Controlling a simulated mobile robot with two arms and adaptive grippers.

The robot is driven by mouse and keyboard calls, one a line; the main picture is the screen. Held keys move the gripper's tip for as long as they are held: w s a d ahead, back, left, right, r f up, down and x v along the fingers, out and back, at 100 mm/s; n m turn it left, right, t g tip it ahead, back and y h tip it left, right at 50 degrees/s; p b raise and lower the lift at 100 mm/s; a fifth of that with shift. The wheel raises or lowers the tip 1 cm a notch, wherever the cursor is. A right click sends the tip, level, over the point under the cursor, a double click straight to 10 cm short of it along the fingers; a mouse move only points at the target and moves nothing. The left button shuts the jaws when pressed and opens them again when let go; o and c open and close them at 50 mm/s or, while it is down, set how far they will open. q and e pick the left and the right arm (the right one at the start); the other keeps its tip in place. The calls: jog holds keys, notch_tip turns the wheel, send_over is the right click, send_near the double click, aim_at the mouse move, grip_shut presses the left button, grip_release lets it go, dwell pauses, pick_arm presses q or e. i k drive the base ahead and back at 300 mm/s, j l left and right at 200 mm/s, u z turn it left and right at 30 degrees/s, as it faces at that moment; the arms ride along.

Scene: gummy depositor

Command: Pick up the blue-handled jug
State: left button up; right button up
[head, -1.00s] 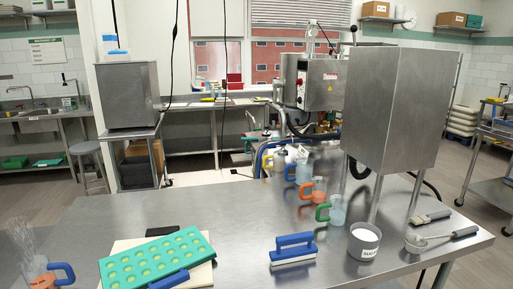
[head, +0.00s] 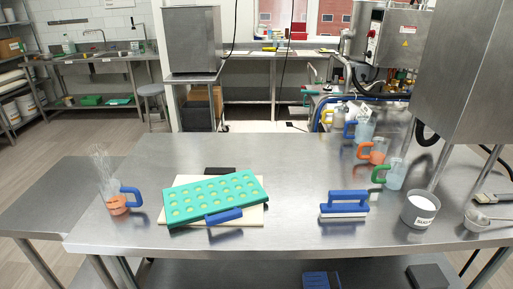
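Two jugs with blue handles show. Another blue-handled jug (head: 366,131), clear and pale, stands at the back right in a row with a yellow-handled jug (head: 341,114), an orange-handled jug (head: 377,152) and a green-handled jug (head: 396,176). Neither of my grippers is in view.
A teal mould (head: 240,180) on a pale board (head: 252,214) lies right of the left jug. The steel table (head: 280,160) is clear behind the brush.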

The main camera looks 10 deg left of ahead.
aim_at(114, 198)
jog(key=u, duration=1.5)
jog(key=i+j+z, duration=0.1)
jog(key=j+z, duration=0.2)
jog(key=i+j+z, duration=0.1)
jog(key=j+z, duration=0.2)
jog(key=i+j+z, duration=0.1)
jog(key=j+z, duration=0.2)
